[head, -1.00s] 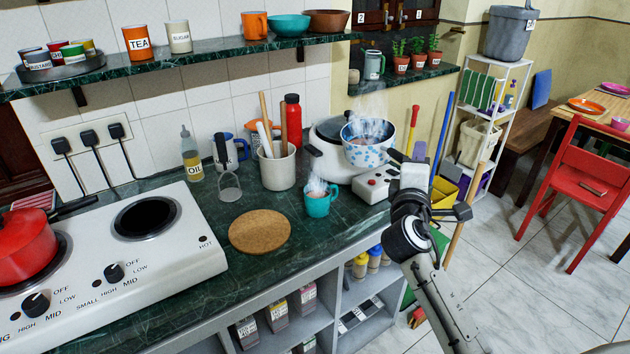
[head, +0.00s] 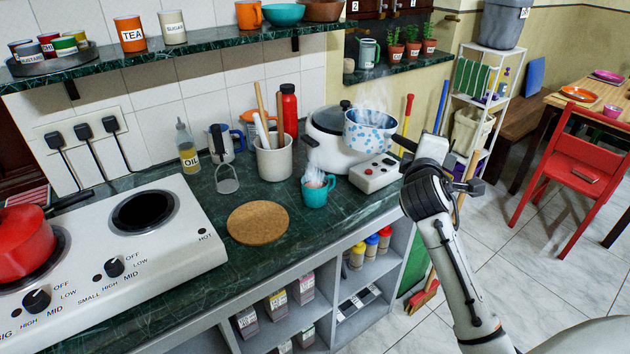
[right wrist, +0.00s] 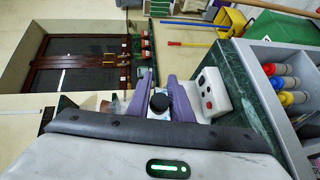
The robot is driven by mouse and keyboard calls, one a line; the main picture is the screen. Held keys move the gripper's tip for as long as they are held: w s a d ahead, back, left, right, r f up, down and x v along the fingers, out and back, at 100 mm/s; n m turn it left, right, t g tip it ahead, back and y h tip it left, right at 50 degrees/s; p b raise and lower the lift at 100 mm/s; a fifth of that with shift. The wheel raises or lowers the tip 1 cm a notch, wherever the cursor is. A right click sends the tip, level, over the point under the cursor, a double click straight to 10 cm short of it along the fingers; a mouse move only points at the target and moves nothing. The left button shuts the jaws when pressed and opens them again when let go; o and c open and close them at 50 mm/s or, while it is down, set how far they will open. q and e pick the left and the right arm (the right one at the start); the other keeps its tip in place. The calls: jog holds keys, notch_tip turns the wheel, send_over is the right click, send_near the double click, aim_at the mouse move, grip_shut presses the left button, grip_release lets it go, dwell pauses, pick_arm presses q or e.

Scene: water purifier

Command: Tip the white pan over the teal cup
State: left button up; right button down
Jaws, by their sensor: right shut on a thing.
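The white pan with blue spots (head: 370,138) is in the air at the right of the counter, roughly upright, with steam rising from it. The teal cup (head: 314,194) stands upright on the counter, lower and to the left of the pan, also steaming. My right gripper (right wrist: 160,100) is shut on the pan's dark handle, which shows end-on between its purple fingers in the right wrist view. In the head view my wrist hides most of that grip. The pan's contents are hard to make out. My left gripper is not in view.
A white lidded cooker (head: 328,150) stands behind the pan, with a white control box (head: 375,173) in front. A utensil crock (head: 275,160) and red bottle (head: 288,110) stand behind the cup. A cork mat (head: 258,222) lies left of the cup.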

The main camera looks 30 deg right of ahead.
jog(key=shift+r, duration=0.25)
notch_tip(320, 180, up, 6)
jog(key=s+a+f+n+t+y, duration=0.2)
jog(key=a+f+n+y, duration=0.1)
jog(key=a, duration=0.8)
jog(key=s+a+f+n+t+y, duration=0.2)
jog(key=a+y, duration=0.3)
jog(key=a, duration=0.6)
jog(key=s+a+f+n+t+y, duration=0.1)
jog(key=s+a+f+n+y, duration=0.2)
jog(key=a, duration=0.9)
jog(key=shift+s+f+n+t+y, duration=0.2)
jog(key=shift+f+n+t+y, duration=0.25)
jog(key=shift+n, duration=0.45)
